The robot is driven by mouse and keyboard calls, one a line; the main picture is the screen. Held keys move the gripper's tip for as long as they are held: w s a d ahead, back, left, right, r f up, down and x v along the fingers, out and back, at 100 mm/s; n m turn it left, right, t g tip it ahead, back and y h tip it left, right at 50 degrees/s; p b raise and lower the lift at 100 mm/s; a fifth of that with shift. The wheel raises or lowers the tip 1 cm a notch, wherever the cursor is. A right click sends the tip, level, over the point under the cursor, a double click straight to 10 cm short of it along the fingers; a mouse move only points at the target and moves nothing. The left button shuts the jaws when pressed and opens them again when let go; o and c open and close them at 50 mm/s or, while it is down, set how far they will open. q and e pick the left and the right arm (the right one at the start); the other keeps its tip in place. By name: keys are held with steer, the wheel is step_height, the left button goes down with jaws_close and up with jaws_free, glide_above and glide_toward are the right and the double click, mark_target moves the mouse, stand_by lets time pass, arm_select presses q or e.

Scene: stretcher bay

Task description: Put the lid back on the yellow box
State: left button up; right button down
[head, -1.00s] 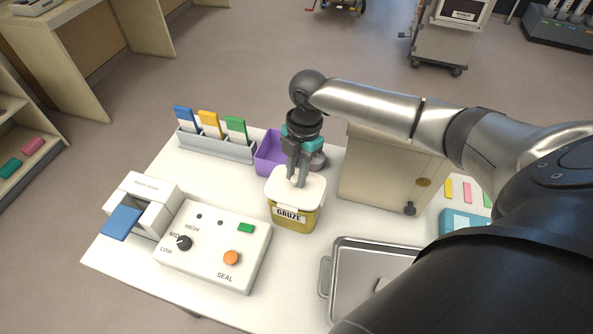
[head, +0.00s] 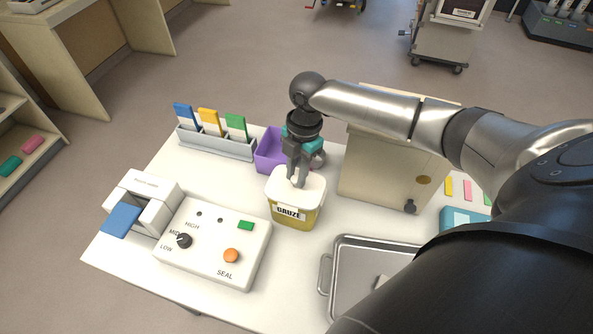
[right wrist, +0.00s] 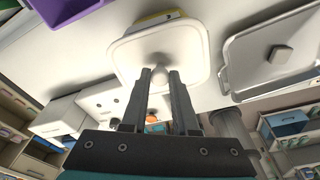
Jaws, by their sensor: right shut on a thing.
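The yellow box (head: 294,214) with a GAUZE label stands upright on the white table, near its middle. The white lid (head: 311,186) lies over the top of the box. In the right wrist view the lid (right wrist: 188,47) fills the top middle, with a bit of yellow showing past its upper edge. My right gripper (head: 297,183) points down from above and is shut on the lid's knob. I cannot tell whether the lid is fully seated on the rim. My left gripper is not in view.
A purple bin (head: 268,152) stands just behind the box. A beige cabinet (head: 379,172) is to the right, a metal tray (head: 343,262) at front right. A control panel (head: 213,262) is at front left, a card rack (head: 218,146) at back left.

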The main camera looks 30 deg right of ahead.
steer(key=shift+f, duration=0.4)
stand_by(0.5)
steer(key=shift+p, duration=0.3)
stand_by(0.6)
steer(key=c, duration=0.6)
jaws_free()
steer(key=shift+o, duration=0.3)
steer(key=o, duration=0.4)
